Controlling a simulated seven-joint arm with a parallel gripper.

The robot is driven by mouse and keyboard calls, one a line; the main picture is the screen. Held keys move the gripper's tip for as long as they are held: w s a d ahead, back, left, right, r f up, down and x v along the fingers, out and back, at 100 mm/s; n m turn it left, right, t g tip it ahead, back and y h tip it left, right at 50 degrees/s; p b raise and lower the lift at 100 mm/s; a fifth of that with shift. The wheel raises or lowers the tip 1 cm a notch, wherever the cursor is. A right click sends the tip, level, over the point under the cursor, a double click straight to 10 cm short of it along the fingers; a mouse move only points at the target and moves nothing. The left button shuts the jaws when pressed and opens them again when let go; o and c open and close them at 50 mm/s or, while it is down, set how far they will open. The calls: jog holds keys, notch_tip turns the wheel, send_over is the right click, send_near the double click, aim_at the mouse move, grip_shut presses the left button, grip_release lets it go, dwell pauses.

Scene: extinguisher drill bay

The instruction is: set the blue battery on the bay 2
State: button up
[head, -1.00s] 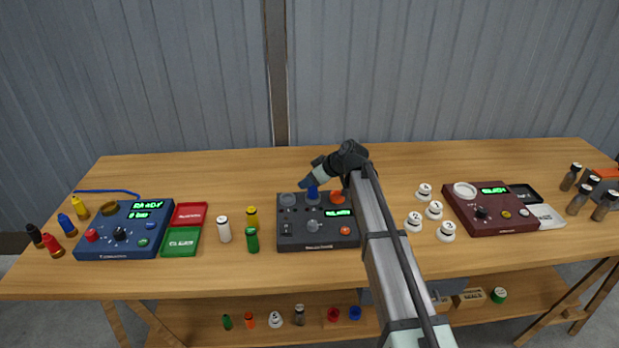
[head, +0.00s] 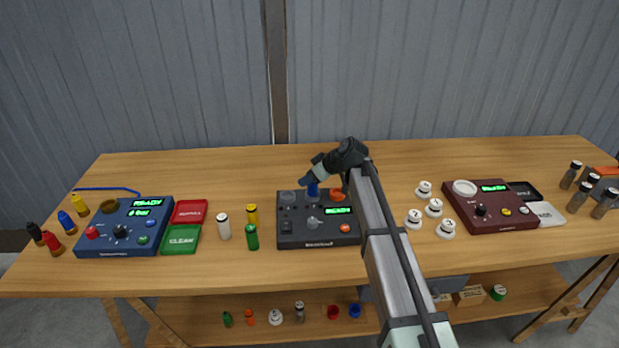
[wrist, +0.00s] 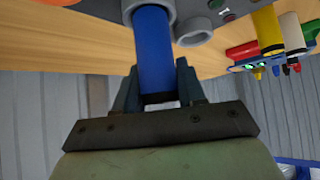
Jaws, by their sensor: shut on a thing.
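The blue battery (head: 313,189) is upright at the middle ring of the dark grey tester (head: 296,241). My gripper (head: 312,179) is shut on the battery's upper part. In the wrist view the blue battery (wrist: 153,48) runs from between my fingers to a grey ring (wrist: 128,8), and its far end looks to be inside that ring. How deep it sits cannot be told. A second grey ring (wrist: 194,38) beside it is empty; an orange one (head: 337,196) is on the other side. No bay number is readable.
White (head: 224,229), yellow (head: 252,215) and green (head: 252,237) batteries stand left of the tester. A blue console (head: 95,240) is further left, a maroon console (head: 500,223) at the right, with several white weights between. The table behind the tester is clear.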

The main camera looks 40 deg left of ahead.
jog(key=shift+f, duration=0.6)
dwell(0.3)
jog(key=o, duration=0.8)
jog(key=shift+o, duration=0.2)
jog(key=s+v, duration=0.1)
jog(key=v, duration=1)
jog(key=shift+w, duration=0.5)
